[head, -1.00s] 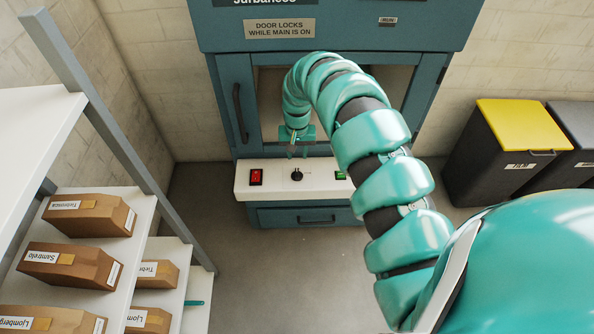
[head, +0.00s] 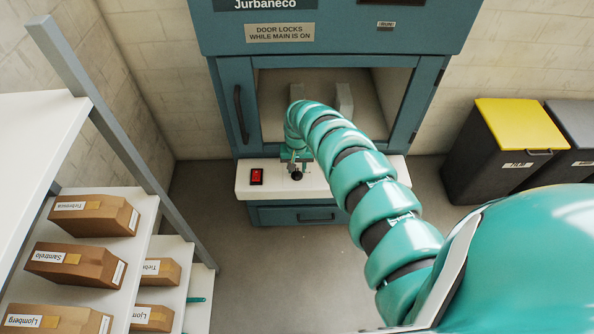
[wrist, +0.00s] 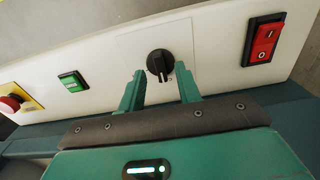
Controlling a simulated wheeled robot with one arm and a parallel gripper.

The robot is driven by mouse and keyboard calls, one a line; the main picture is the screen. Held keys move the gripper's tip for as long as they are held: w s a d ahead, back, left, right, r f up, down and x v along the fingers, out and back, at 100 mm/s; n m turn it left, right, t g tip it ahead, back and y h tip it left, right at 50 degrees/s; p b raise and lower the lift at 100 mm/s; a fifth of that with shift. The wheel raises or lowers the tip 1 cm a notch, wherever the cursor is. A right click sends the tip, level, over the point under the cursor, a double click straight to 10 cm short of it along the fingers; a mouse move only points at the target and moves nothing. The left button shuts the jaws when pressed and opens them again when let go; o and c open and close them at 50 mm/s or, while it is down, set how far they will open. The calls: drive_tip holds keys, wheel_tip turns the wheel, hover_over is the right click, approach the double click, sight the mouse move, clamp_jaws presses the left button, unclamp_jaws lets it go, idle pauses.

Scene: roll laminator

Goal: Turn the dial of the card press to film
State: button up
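The dial is a black round knob with a raised grip bar, on the white control panel of the teal machine. It shows in the wrist view (wrist: 159,63) and, partly covered, in the head view (head: 297,176). In the wrist view my gripper (wrist: 160,70) is open, its two teal fingers apart with the dial between and just past their tips. I cannot tell whether either finger touches it. In the head view my gripper (head: 295,166) is right above the dial. The dial's markings are too small to read.
On the panel, a red rocker switch (wrist: 263,40) sits to one side of the dial; a green button (wrist: 73,82) and a red mushroom button (wrist: 14,103) sit to the other. A shelf with boxes (head: 88,215) stands left, bins (head: 505,142) right.

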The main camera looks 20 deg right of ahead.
sight(297, 174)
drive_tip(key=shift+f, duration=1.2)
drive_tip(key=shift+s, duration=0.1)
drive_tip(key=shift+c, duration=0.2)
clamp_jaws()
